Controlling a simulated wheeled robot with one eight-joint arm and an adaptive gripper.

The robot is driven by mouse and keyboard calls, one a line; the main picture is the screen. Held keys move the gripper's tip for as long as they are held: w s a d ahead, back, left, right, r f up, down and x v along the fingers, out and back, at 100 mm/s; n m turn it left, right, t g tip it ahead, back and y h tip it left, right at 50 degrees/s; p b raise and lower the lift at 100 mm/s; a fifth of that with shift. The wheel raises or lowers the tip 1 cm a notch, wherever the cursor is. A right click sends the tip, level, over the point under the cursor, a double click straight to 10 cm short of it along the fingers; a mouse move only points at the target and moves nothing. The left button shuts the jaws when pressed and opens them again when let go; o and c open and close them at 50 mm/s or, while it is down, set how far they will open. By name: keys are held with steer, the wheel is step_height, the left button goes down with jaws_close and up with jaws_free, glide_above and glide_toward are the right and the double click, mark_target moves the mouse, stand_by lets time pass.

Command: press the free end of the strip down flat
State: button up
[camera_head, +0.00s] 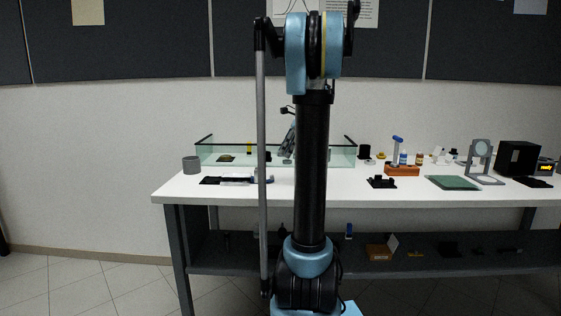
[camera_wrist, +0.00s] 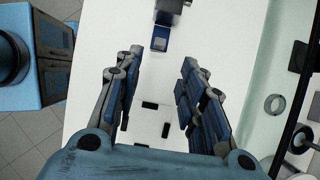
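My gripper (camera_wrist: 163,60) is open in the wrist view, its two fingers apart with nothing between their tips. Below it lies a white surface with small black pieces (camera_wrist: 150,105) showing between the fingers. A dark block with a blue end (camera_wrist: 160,43) lies beyond the fingertips. In the head view, a low white piece with dark ends (camera_head: 236,179) lies on the table's left part. I cannot tell for certain which part is the strip or whether its free end is raised. My arm hides part of this area in the head view.
A glass-walled tank (camera_head: 218,157) stands behind, and its edge runs along the right in the wrist view, with a grey ring (camera_wrist: 275,104) inside. A grey cup (camera_head: 190,164) stands at the left. An orange block (camera_head: 402,170) and a green board (camera_head: 452,183) are to the right.

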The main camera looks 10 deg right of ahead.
steer(key=w+a+r+g+h, duration=0.1)
steer(key=w+a+r+h, duration=0.1)
steer(key=a+r+h, duration=0.4)
steer(key=shift+y, duration=0.5)
steer(key=f, duration=1.6)
steer(key=shift+s+a+f, duration=0.1)
steer(key=shift+s+f, duration=0.1)
steer(key=shift+c, duration=0.3)
